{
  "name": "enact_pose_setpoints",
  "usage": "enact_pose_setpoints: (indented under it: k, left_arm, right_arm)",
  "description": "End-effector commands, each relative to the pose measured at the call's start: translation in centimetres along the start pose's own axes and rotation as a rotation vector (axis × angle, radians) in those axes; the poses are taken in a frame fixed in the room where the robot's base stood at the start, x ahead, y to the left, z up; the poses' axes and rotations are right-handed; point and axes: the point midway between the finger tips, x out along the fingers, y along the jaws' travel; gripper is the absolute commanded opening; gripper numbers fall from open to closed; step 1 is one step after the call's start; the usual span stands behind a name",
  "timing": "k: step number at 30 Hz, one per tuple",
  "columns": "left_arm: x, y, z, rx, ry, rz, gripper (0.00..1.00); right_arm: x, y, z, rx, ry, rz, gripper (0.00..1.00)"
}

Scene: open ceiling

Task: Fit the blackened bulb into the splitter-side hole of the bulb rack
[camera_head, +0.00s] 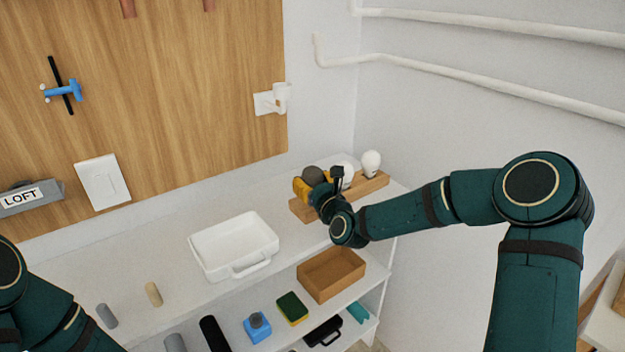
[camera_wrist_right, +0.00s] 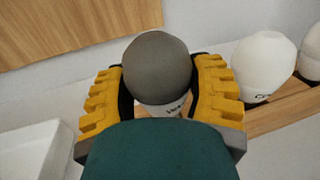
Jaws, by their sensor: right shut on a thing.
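The blackened bulb (camera_head: 312,175) has a dark grey globe and a white lower part with lettering. My right gripper (camera_head: 318,187) is shut on it, over the left end of the wooden bulb rack (camera_head: 371,188). In the right wrist view, the bulb (camera_wrist_right: 155,66) stands between the yellow fingers of the gripper (camera_wrist_right: 158,92). The bulb's base is hidden, so I cannot tell whether it is in a hole. Two white bulbs stand in the rack to the right, a nearer one (camera_wrist_right: 262,65) and an end one (camera_head: 371,163). My left gripper is out of view.
A white tray (camera_head: 203,262) stands on the shelf left of the rack. Below are a cardboard box (camera_head: 331,274), a sponge (camera_head: 292,308) and a blue item (camera_head: 257,327). A white socket fitting (camera_head: 270,101) is on the wooden wall panel (camera_head: 190,90) above.

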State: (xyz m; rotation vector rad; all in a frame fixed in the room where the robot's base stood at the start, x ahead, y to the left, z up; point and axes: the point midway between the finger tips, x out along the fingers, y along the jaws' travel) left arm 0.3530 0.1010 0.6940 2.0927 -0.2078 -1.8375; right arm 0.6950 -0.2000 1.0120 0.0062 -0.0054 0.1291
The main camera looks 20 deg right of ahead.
Motion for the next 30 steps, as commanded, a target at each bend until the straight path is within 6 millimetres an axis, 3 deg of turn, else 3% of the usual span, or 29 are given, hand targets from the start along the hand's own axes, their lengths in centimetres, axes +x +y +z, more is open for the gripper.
enact_pose_setpoints:
  k: [27,28,30]
  left_arm:
    - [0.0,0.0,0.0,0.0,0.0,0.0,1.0]
    - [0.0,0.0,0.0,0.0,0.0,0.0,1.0]
    - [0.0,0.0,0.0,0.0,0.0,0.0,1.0]
  right_arm:
    - [0.0,0.0,-2.0,0.001,0.0,0.0,0.22]
    - [0.0,0.0,-2.0,0.001,-0.001,0.0,0.63]
    - [0.0,0.0,-2.0,0.0,-0.001,0.0,0.88]
